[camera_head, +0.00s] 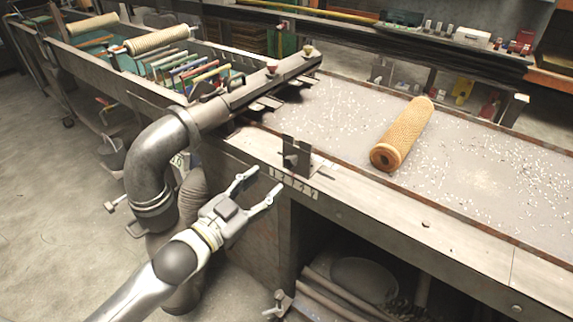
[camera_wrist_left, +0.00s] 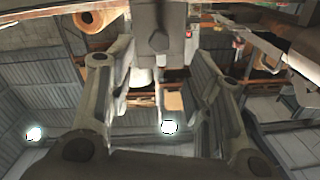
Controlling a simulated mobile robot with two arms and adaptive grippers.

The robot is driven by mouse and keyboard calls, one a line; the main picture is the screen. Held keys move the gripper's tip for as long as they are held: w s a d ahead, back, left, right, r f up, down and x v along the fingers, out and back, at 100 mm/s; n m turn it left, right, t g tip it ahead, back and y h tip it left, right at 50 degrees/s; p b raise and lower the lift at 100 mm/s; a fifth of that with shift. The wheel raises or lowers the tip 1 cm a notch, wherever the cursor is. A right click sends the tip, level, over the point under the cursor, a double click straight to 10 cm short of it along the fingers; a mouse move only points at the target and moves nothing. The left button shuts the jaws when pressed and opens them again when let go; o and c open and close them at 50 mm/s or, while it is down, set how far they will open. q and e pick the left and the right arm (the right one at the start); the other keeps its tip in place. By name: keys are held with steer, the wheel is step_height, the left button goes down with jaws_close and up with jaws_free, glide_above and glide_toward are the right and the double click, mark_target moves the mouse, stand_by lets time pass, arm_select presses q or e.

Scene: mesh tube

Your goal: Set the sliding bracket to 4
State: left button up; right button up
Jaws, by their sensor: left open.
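The sliding bracket (camera_head: 290,150), a small dark upright metal plate with a knob, stands on the front ledge of the workbench. A row of small number marks (camera_head: 294,184) runs along the ledge just in front of it; the digits are too small to read surely. My left gripper (camera_head: 266,180) is open and empty, its fingertips pointing at the ledge edge, in front and to the left of the bracket and apart from it. In the left wrist view, the two fingers (camera_wrist_left: 162,52) are spread with nothing gripped. My right gripper is not in view.
A tan mesh tube (camera_head: 403,135) lies on the bench top (camera_head: 480,175) amid white scraps. A thick grey pipe (camera_head: 150,165) bends down left of my gripper. Rods and a round dish (camera_head: 362,278) lie under the bench. The ledge right of the bracket is clear.

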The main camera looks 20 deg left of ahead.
mark_target(288, 165)
arm_select(q)
steer(key=p+x, duration=0.1)
steer(key=x, duration=0.8)
steer(key=shift+w, duration=0.15)
steer(key=shift+c, duration=0.3)
jaws_close()
